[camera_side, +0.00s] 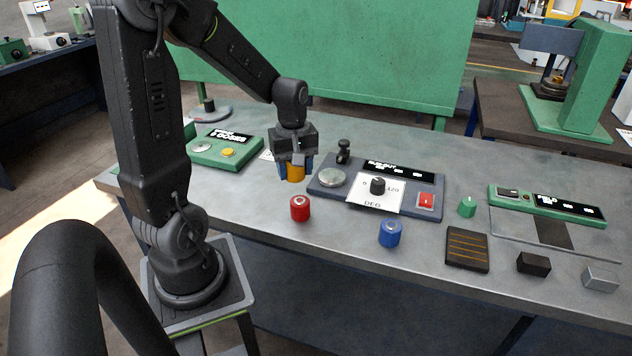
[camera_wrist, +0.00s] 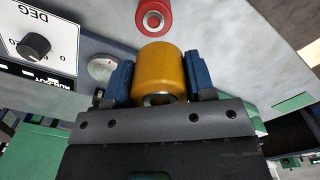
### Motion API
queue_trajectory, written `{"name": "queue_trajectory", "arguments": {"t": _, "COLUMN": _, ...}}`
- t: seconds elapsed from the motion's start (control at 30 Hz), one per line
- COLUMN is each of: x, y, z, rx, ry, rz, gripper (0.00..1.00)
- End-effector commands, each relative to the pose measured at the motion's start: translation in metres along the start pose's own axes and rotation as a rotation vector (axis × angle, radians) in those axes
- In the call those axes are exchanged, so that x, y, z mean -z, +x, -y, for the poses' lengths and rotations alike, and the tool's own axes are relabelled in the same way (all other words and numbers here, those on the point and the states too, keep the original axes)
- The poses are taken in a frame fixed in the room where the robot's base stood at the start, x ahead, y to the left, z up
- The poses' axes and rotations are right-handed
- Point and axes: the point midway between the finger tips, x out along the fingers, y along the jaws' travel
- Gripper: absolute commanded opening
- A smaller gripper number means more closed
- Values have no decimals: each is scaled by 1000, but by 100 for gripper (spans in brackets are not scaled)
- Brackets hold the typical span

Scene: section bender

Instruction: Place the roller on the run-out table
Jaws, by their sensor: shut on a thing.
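A yellow roller (camera_side: 295,174) is between the blue fingers of my gripper (camera_side: 296,169), which is shut on it. In the wrist view the yellow roller (camera_wrist: 160,72) sits upright between both fingers, and my gripper (camera_wrist: 161,85) touches its sides. It is low by the bench top; I cannot tell if it touches. Just right of it in the side view is a blue-grey unit labelled RUN-OUT (camera_side: 323,190), with a round silver disc (camera_side: 333,177) at its left end. The disc also shows in the wrist view (camera_wrist: 101,67), left of the roller. The disc is bare.
A red roller (camera_side: 300,208) and a blue roller (camera_side: 390,233) stand in front of the unit. The unit carries a black post (camera_side: 343,151), a dial (camera_side: 378,185) and a red button (camera_side: 426,201). A green panel (camera_side: 226,151) lies left of my gripper.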

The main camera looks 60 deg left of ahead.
Motion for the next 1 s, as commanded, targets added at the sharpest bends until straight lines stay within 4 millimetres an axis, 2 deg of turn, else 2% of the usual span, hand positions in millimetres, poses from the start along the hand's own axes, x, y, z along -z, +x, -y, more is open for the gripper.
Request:
{"name": "queue_trajectory", "arguments": {"t": 0.3, "x": 86, "y": -27, "z": -16, "rx": -2, "ry": 59, "rz": -2, "gripper": 17}}
{"name": "queue_trajectory", "arguments": {"t": 0.4, "x": 109, "y": -34, "z": -18, "rx": -2, "ry": 80, "rz": -2, "gripper": 17}}
{"name": "queue_trajectory", "arguments": {"t": 0.5, "x": 122, "y": -37, "z": -19, "rx": -2, "ry": 95, "rz": -1, "gripper": 17}}
{"name": "queue_trajectory", "arguments": {"t": 0.67, "x": 118, "y": -27, "z": -36, "rx": 1, "ry": 108, "rz": 2, "gripper": 17}}
{"name": "queue_trajectory", "arguments": {"t": 1.0, "x": 85, "y": 17, "z": -101, "rx": 0, "ry": 106, "rz": 0, "gripper": 17}}
